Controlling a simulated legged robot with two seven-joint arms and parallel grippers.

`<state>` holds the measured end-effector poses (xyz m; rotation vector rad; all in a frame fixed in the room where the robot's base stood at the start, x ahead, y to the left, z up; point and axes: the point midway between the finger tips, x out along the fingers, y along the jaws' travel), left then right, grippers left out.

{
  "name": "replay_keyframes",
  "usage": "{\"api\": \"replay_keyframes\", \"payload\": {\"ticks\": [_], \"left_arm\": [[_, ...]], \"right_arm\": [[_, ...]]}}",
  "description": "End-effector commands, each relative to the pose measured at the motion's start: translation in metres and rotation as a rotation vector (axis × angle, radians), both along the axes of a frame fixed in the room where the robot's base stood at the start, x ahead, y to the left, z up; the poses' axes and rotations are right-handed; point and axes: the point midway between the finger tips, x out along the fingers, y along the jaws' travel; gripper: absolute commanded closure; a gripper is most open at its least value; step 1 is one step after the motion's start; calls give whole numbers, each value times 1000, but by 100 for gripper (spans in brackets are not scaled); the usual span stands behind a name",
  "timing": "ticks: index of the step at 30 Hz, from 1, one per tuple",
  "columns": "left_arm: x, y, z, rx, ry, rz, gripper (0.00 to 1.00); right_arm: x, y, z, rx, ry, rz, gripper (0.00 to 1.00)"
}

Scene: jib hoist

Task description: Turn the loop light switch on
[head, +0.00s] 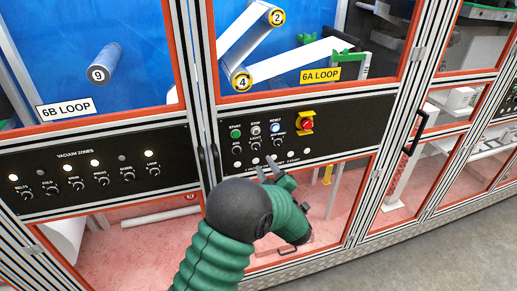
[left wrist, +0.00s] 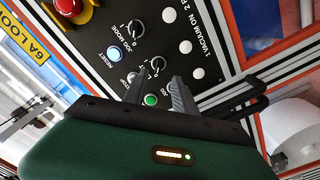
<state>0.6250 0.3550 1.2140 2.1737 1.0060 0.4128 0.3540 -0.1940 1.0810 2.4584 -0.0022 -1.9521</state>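The black control panel (head: 325,137) carries a row of small black rotary switches under its buttons. The middle switch (head: 256,147), under the stop button, has a small label that seems to read light; it also shows in the left wrist view (left wrist: 156,65). I cannot tell its setting. My left gripper (head: 266,168) is in front of the panel's lower part, below the switches. In the left wrist view its two fingers (left wrist: 158,88) are apart and empty, pointing towards the middle switch. The green start button (left wrist: 151,100) shows between them. My right gripper is not in view.
The jog mode switch (left wrist: 134,30) and the lit reset button (left wrist: 114,53) are close by. A red emergency stop (head: 307,124) with a yellow guard sits to the right. A vacuum zones panel (head: 90,170) is at left. A black door handle (head: 415,132) sticks out at right.

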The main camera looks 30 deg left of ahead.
Motion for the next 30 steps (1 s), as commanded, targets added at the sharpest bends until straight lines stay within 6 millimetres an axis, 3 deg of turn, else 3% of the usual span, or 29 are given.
{"api": "replay_keyframes", "payload": {"ticks": [3,9,20,27,30], "left_arm": [[19,25,4,0,0,3,67],[42,52,3,0,-1,1,67],[49,60,0,0,0,-1,67],[49,60,0,-1,0,-1,97],[48,60,0,-1,0,-1,100]], "right_arm": [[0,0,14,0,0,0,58],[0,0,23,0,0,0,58],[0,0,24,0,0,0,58],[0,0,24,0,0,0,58],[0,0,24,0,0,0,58]]}}
